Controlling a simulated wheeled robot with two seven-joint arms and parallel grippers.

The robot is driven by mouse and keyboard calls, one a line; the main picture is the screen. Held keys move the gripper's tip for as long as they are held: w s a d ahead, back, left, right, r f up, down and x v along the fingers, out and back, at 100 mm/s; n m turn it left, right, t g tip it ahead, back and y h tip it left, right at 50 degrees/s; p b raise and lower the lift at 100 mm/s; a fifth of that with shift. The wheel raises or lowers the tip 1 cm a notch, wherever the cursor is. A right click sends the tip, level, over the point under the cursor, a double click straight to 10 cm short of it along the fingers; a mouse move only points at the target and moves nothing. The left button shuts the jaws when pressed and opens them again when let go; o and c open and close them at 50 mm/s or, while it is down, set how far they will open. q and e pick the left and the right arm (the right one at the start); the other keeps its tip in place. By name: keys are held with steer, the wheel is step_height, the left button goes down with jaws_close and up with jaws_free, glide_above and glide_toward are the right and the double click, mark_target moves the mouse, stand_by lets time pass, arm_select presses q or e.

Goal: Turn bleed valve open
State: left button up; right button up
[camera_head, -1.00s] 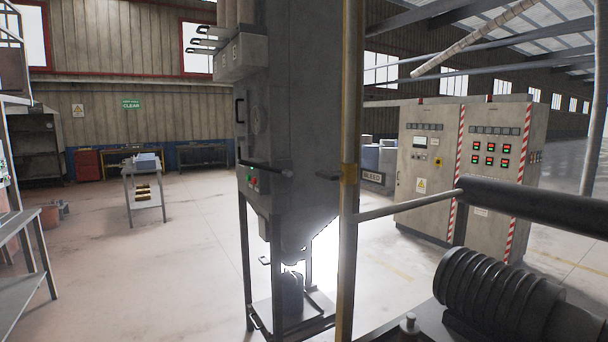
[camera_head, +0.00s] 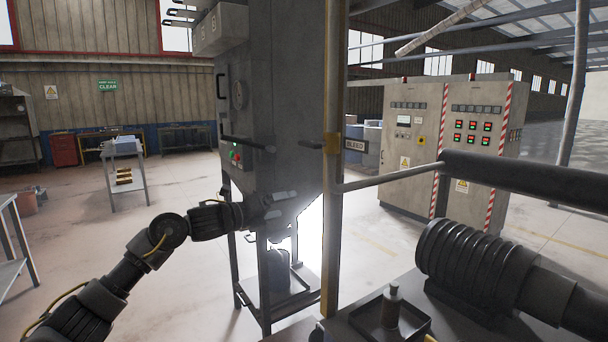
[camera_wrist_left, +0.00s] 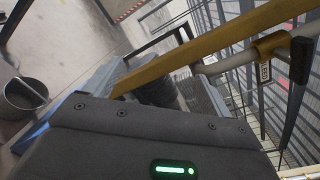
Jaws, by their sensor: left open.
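The BLEED sign (camera_head: 355,146) is on the right of a tall yellow-brown upright pipe (camera_head: 334,230). A brass-coloured fitting (camera_head: 332,143), which looks like the bleed valve, sits on the pipe, with a short dark lever (camera_head: 311,144) to its left. In the left wrist view, the brass fitting (camera_wrist_left: 271,44), a dark handle (camera_wrist_left: 301,60) and the sign (camera_wrist_left: 264,73) show at upper right. My left gripper (camera_head: 292,205) is open and empty, left of the pipe and below the fitting, in front of the grey machine. My right gripper is out of view.
The grey machine (camera_head: 285,90) stands behind the pipe. A thin rail (camera_head: 390,178) runs right from the pipe to a thick black pipe (camera_head: 520,180). A ribbed motor (camera_head: 475,265) and a dark tray (camera_head: 365,322) holding a bottle (camera_head: 391,307) occupy the bench at lower right.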

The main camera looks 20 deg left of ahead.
mark_target(305, 143)
arm_select(q)
steer(key=s+r+m+h, duration=0.1)
steer(key=s+r+m, duration=0.45)
steer(key=r, duration=0.35)
steer(key=s+r+m+h, duration=0.1)
steer(key=s+r+m, duration=0.45)
steer(key=r, duration=0.25)
steer(key=shift+n, duration=0.3)
steer(key=p+x, duration=0.4)
steer(key=x, duration=0.6)
steer(key=shift+d+f, duration=0.1)
steer(key=shift+d, duration=0.2)
steer(key=shift+w+d+f, duration=0.1)
steer(key=shift+w+d, duration=0.15)
steer(key=shift+w, duration=0.05)
steer(key=c, duration=1)
